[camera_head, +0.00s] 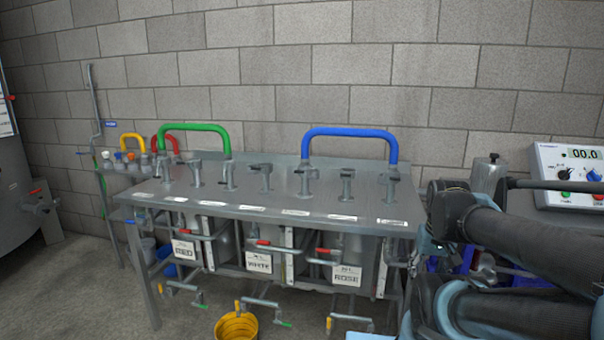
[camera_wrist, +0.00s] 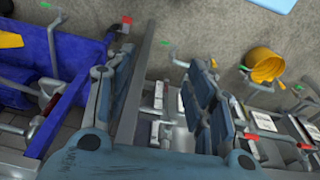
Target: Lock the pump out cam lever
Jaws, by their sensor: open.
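My gripper (camera_wrist: 160,95) is open in the wrist view, with its two dark blue-grey fingers apart and nothing held. A grey metal edge and pale labels show between and behind the fingers. I cannot tell which lever is the pump out cam lever. A red-tipped lever (camera_wrist: 127,20) shows at the top, by a blue frame (camera_wrist: 75,75).
The steel bench (camera_head: 270,203) carries several grey valves and green (camera_head: 195,127) and blue (camera_head: 350,132) hoses. A yellow bucket (camera_head: 237,325) stands on the floor in front. A control box (camera_head: 568,175) reading 00.0 is at right. Open floor lies at lower left.

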